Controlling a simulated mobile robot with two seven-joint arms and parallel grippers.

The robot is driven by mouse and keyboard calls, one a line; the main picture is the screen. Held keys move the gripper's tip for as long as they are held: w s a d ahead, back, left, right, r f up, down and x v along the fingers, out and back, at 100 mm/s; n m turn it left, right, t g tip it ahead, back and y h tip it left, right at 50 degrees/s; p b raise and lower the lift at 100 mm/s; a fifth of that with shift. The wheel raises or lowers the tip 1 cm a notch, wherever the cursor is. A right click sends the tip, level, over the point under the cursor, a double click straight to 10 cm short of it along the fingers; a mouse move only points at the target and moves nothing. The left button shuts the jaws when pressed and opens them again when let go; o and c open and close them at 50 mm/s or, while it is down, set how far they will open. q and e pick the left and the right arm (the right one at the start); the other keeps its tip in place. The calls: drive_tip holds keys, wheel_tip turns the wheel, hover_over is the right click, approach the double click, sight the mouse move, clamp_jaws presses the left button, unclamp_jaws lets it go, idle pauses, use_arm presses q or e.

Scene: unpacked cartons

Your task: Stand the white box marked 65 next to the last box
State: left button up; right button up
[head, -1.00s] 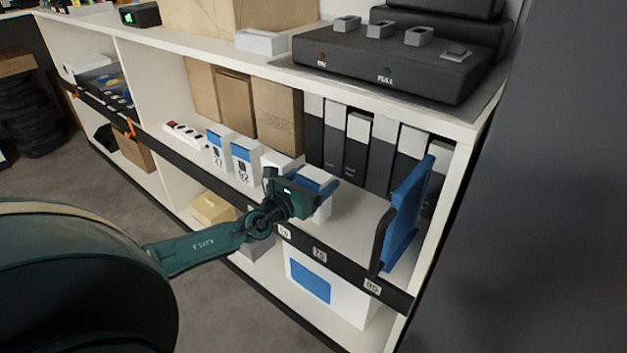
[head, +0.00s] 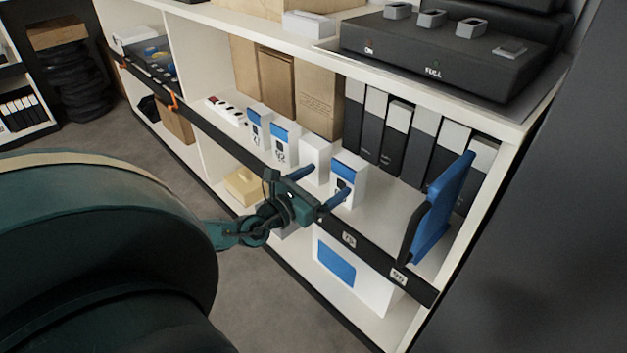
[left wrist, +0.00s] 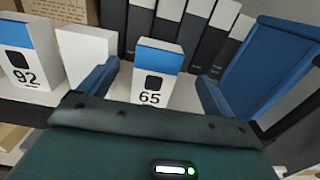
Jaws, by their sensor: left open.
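The white box marked 65 (head: 349,178), with a blue top band, stands upright on the middle shelf. It also shows in the left wrist view (left wrist: 153,80), its number facing me. A plain white box (head: 315,158) stands to its left, with a small gap between them in the left wrist view. Box 92 (head: 285,145) and another blue-topped white box (head: 258,125) continue the row leftward. My left gripper (head: 326,180) is open and empty in front of box 65, its blue fingers apart, with the box's face showing between them. My right gripper is out of view.
A blue upright stand (head: 440,208) is on the shelf to the right. Grey and black binders (head: 393,135) and brown cartons (head: 318,100) line the back. A black shelf edge (head: 365,245) runs in front. Some shelf between box 65 and the blue stand is clear.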

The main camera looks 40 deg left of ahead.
use_arm(q)
drive_tip(key=shift+s+a, duration=0.15)
drive_tip(key=shift+s, duration=1.25)
